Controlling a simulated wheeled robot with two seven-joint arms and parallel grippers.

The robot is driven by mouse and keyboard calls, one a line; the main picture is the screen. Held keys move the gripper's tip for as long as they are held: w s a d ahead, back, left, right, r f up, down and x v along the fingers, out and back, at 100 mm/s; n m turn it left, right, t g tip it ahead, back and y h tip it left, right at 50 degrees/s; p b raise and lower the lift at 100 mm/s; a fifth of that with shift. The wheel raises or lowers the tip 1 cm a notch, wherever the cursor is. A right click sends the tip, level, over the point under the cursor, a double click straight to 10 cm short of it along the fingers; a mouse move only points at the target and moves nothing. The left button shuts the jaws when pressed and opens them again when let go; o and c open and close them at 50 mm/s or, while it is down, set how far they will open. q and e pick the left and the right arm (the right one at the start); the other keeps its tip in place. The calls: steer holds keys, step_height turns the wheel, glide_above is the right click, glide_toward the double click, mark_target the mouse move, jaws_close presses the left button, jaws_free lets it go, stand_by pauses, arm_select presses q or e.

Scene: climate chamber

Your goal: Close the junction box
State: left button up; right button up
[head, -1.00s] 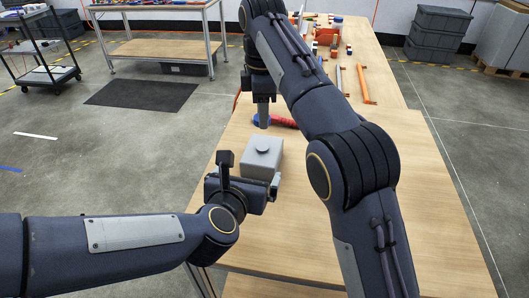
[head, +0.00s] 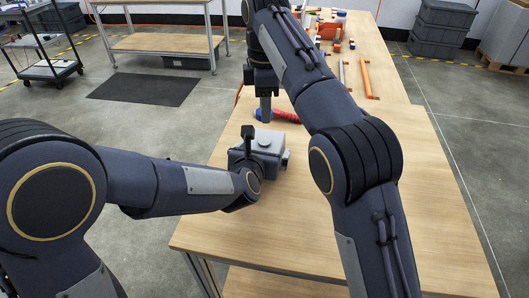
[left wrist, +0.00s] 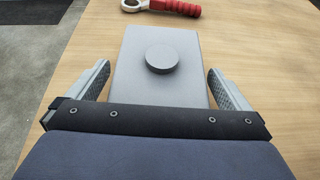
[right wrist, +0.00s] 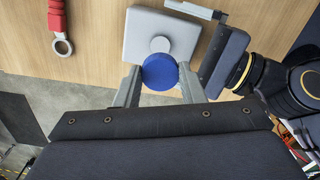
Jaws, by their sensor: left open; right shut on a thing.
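The grey junction box (head: 268,140) stands on the wooden table, with a round raised knob on top. It also shows in the left wrist view (left wrist: 160,90) and in the right wrist view (right wrist: 160,25). My left gripper (head: 262,152) is open at the near side of the box, its fingers apart on either side of it. My right gripper (right wrist: 160,88) is shut on a round blue piece (right wrist: 160,72), above the table beyond the box. The blue piece shows only partly in the head view (head: 258,114). I cannot tell whether the box has an opening.
A red-handled ring tool (head: 286,115) lies on the table beyond the box. Orange and grey bars (head: 365,80) and small coloured parts lie farther back. The table is clear to the right of the box. My right arm crosses above the table.

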arm_select(q)
steer(key=shift+w+f, duration=0.1)
steer(key=shift+w, duration=0.15)
steer(key=c, duration=1.3)
arm_select(e)
glide_above(265, 141)
steer(key=shift+f, duration=2.5)
steer(key=shift+f, duration=0.15)
steer(key=shift+f, duration=0.75)
steer(key=shift+f, duration=0.6)
